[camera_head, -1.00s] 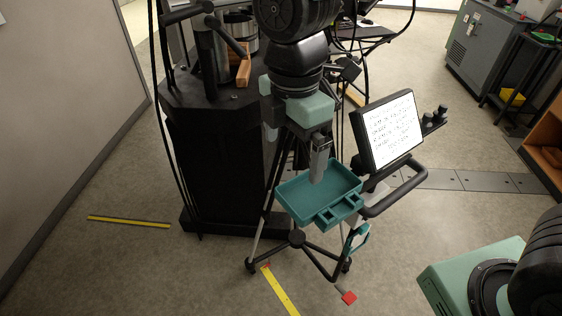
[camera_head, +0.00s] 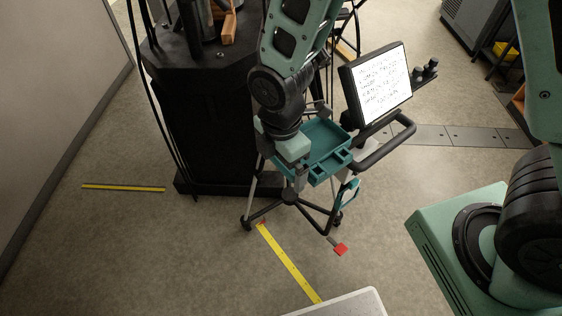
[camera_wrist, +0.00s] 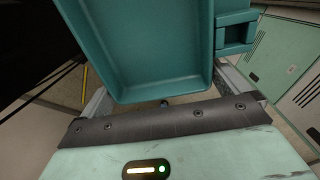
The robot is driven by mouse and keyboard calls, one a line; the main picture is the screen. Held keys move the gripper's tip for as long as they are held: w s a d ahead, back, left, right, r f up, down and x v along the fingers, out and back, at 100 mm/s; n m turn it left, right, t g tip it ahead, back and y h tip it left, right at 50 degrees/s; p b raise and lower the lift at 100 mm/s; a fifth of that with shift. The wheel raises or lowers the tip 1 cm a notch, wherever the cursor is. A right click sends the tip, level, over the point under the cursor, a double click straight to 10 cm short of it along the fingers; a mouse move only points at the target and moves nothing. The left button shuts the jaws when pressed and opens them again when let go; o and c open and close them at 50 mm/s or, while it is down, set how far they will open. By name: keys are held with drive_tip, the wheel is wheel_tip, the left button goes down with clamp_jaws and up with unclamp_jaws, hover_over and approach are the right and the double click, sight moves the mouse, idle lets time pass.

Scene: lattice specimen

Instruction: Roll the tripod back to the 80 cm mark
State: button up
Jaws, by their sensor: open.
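The tripod stands upright on spread dark legs with a low hub (camera_head: 290,197) and feet on the floor. It carries a teal tray (camera_head: 325,140), a lit screen with handwriting-like lines (camera_head: 383,85) and a black curved handle (camera_head: 396,140). A yellow measuring strip (camera_head: 285,260) runs along the floor from near its front left foot toward me; its marks are too small to read. My gripper (camera_head: 297,181) is at the tray's near left side, pointing down. In the wrist view my gripper (camera_wrist: 165,98) has its fingers apart, with the tray (camera_wrist: 150,45) just beyond. My arm partly hides the tripod's upper part.
A black pedestal (camera_head: 215,130) with cables stands close behind left. Another yellow strip (camera_head: 123,188) lies on the floor left. A red tag (camera_head: 341,249) lies near the right foot. A pale-edged surface (camera_head: 345,304) is at the bottom. The floor at front left is clear.

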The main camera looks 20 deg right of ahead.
drive_tip(key=shift+f, duration=0.4)
